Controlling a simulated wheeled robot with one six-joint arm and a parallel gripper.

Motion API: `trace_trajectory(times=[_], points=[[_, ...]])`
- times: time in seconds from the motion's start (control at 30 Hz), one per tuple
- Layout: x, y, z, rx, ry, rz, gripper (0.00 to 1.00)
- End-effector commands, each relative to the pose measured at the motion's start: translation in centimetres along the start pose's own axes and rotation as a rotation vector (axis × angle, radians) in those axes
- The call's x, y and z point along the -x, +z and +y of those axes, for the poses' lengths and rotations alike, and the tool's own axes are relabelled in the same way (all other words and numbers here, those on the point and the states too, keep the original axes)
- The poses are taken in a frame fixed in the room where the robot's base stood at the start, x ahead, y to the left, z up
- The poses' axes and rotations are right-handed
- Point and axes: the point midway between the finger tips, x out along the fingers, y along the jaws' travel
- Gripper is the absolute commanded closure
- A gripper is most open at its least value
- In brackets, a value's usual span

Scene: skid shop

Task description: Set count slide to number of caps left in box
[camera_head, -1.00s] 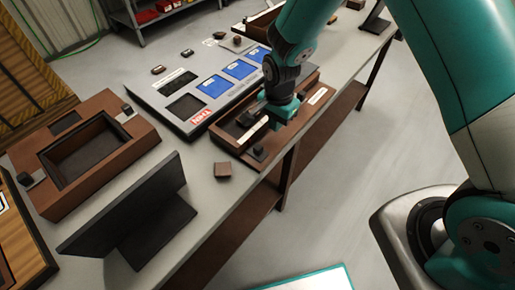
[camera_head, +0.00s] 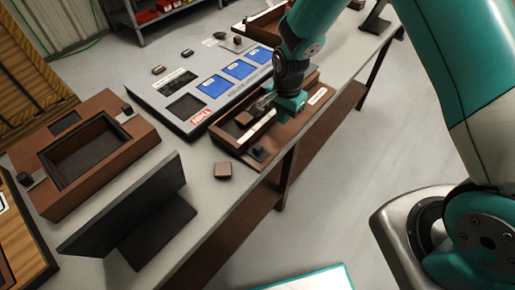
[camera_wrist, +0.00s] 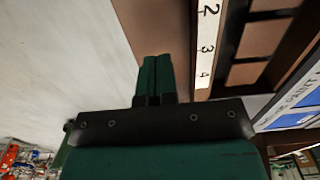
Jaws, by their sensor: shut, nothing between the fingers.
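The count slide is a brown wooden tray (camera_head: 225,143) at the table's near edge, with a white number strip (camera_head: 262,127) along it and a dark knob (camera_head: 258,153) at its near left end. In the wrist view the strip (camera_wrist: 206,45) shows 2, 3 and 4. My gripper (camera_head: 264,104) is over the tray, apart from that knob. In the wrist view its fingers (camera_wrist: 154,62) are shut and empty, beside the strip's 4 end. A brown box (camera_head: 135,135) with a dark open well stands at the left; I see no caps in the well.
A grey panel (camera_head: 150,100) with blue cards lies behind the slide. A black stand (camera_head: 130,205) is at the near left. Small dark pieces (camera_head: 187,53) lie behind the panel.

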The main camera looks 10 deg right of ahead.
Motion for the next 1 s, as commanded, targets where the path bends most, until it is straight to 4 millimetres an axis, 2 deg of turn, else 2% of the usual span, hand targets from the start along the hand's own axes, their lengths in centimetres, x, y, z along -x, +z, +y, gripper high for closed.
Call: trace_trajectory(times=[0.37,1.0], points=[[0.0,-0.4,0.0,-0.001,-0.001,0.0,1.0],[0.0,-3.4,0.0,-0.001,-0.001,0.0,1.0]])
